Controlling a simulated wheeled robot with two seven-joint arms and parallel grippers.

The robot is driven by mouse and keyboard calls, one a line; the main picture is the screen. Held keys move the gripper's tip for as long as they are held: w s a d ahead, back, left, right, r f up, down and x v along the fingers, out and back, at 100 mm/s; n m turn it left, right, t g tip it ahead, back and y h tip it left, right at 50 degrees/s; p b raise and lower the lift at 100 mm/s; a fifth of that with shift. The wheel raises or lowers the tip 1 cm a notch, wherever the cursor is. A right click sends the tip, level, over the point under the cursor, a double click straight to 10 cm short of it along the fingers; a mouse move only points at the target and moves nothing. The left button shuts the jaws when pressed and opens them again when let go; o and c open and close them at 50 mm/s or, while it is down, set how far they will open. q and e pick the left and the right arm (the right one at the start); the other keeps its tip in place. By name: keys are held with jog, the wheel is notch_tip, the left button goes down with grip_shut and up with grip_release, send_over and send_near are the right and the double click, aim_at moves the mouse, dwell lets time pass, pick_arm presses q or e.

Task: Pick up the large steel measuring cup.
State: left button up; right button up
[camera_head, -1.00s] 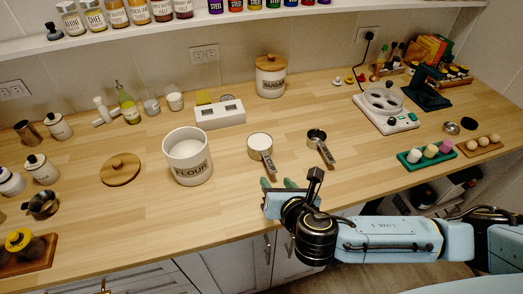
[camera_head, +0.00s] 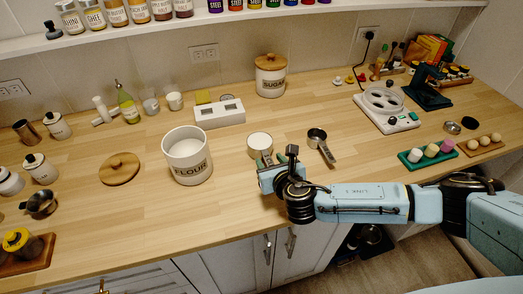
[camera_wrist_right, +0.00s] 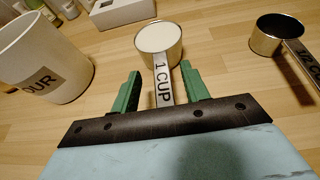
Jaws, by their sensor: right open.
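The large steel measuring cup (camera_head: 260,143) stands on the wooden counter, filled with something white. In the right wrist view its bowl (camera_wrist_right: 159,38) is beyond the fingertips and its handle, marked 1 CUP (camera_wrist_right: 163,82), points toward my gripper. My right gripper (camera_wrist_right: 161,78) is open, with one green finger on each side of the handle and a gap visible on both sides. In the head view my right gripper (camera_head: 264,166) is at the near side of the cup and hides most of the handle. My left gripper is not in view.
A smaller steel measuring cup (camera_head: 317,135) lies to the right; it also shows in the wrist view (camera_wrist_right: 276,36). A white timer box (camera_head: 219,114) stands behind. The counter front is clear.

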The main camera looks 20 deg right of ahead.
aim_at(268, 158)
jog(key=shift+x, duration=1.8)
jog(key=shift+d, duration=0.1)
grip_shut()
